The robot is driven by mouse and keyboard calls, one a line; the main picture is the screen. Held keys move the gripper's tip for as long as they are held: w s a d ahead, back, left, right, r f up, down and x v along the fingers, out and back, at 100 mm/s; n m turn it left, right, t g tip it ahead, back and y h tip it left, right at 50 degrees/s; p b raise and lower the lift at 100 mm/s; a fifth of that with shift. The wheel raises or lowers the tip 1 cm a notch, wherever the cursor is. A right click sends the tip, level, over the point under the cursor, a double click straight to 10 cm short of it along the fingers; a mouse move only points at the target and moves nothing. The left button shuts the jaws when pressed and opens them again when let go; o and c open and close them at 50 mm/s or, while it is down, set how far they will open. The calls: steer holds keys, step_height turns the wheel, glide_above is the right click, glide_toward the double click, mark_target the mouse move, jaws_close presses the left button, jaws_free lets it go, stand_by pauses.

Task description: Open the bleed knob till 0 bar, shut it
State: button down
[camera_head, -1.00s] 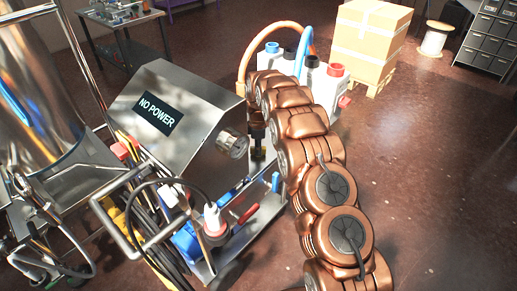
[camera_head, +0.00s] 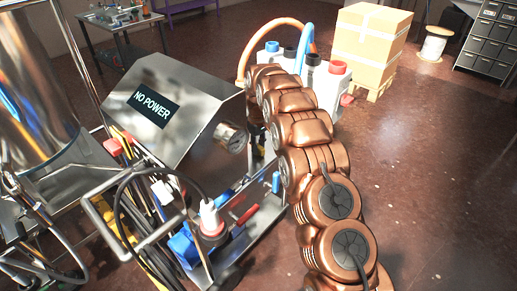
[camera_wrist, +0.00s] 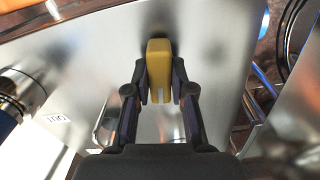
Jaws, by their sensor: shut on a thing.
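The yellow bleed knob (camera_wrist: 159,66) stands out from a steel panel (camera_wrist: 215,50) in the wrist view. My gripper (camera_wrist: 160,90) has one dark finger on each side of it and is shut on it. In the head view my copper-coloured arm hides the knob and gripper. A round pressure gauge (camera_head: 231,137) sits on the end of the steel machine housing (camera_head: 185,95); its needle is too small to read.
A "NO POWER" display (camera_head: 152,107) is on the housing. Hoses and cables (camera_head: 150,240) crowd the lower left. White canisters (camera_head: 328,88) with coloured caps stand behind my arm, near cardboard boxes (camera_head: 370,48). The floor at right is clear.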

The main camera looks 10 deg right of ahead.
steer(key=m, duration=0.3)
steer(key=m+b, duration=0.1)
steer(key=m, duration=0.1)
steer(key=shift+w+r+m, duration=0.15)
steer(key=shift+w+m, duration=0.05)
steer(key=shift+m, duration=0.2)
stand_by(0.4)
steer(key=c, duration=1)
jaws_free()
steer(key=shift+s, duration=0.1)
step_height(320, 180, up, 12)
